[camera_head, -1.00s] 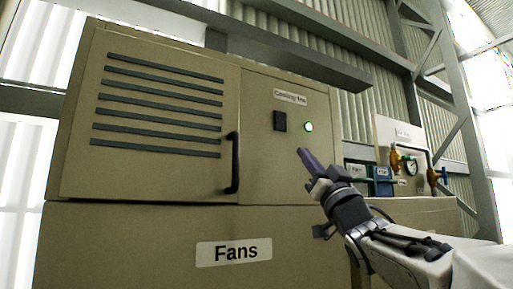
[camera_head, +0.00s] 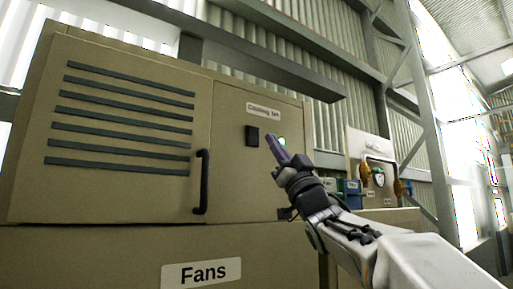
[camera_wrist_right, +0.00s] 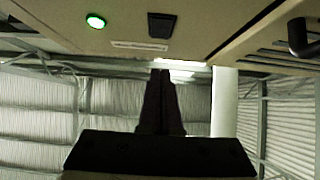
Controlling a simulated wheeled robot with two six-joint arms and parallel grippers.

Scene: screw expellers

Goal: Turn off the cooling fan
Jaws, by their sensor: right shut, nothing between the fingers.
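The cooling fan panel is on the right part of a tan cabinet (camera_head: 235,185). It carries a label (camera_head: 275,111), a black switch (camera_head: 252,136) and a lit green lamp (camera_head: 281,141). My right gripper (camera_head: 271,139) is shut and empty, with its purple-grey fingers pointing up and left beside the switch, in front of part of the lamp. I cannot tell whether the tips touch the panel. In the right wrist view the switch (camera_wrist_right: 161,25) and green lamp (camera_wrist_right: 96,21) show above the dark shut fingers (camera_wrist_right: 161,75). My left gripper is not in view.
A louvred door with a black handle (camera_head: 202,181) is left of the switch. A "Fans" sign (camera_head: 201,272) is on the lower cabinet. A gauge board with valves (camera_head: 374,165) stands to the right. A grey beam (camera_head: 270,60) runs above the cabinet.

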